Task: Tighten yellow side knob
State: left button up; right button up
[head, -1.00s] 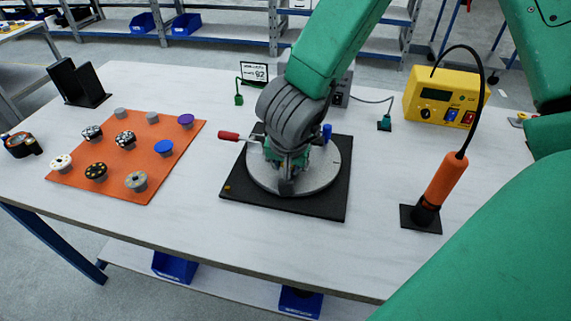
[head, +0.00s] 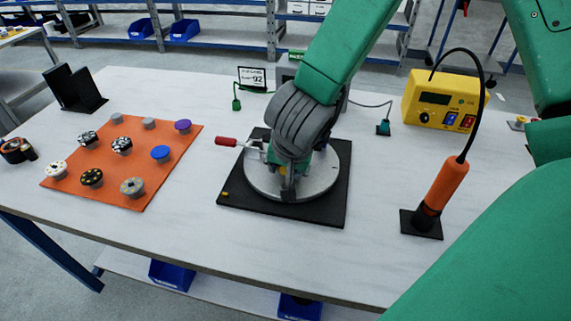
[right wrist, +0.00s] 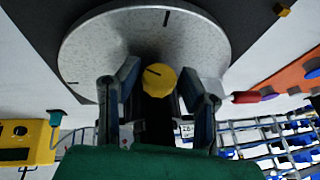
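The yellow side knob (right wrist: 160,80) shows in the right wrist view as a round cap with a dark line across it, on a dark body in front of the grey round plate (right wrist: 130,35). My right gripper (head: 287,175) reaches down over the plate. In the right wrist view the fingers of my right gripper (right wrist: 159,88) stand apart, one on each side of the knob, with narrow gaps that look clear of it. A red-handled clamp (head: 227,141) sticks out left of the gripper. My left gripper is out of view.
An orange mat (head: 130,195) with several round knobs lies at the left. An orange screwdriver (head: 442,190) stands in a black holder on the right, its cable rising to a yellow control box (head: 436,100). The table front (head: 290,245) is clear.

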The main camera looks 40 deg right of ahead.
jog(key=v, duration=1.1)
jog(key=shift+r, duration=0.4)
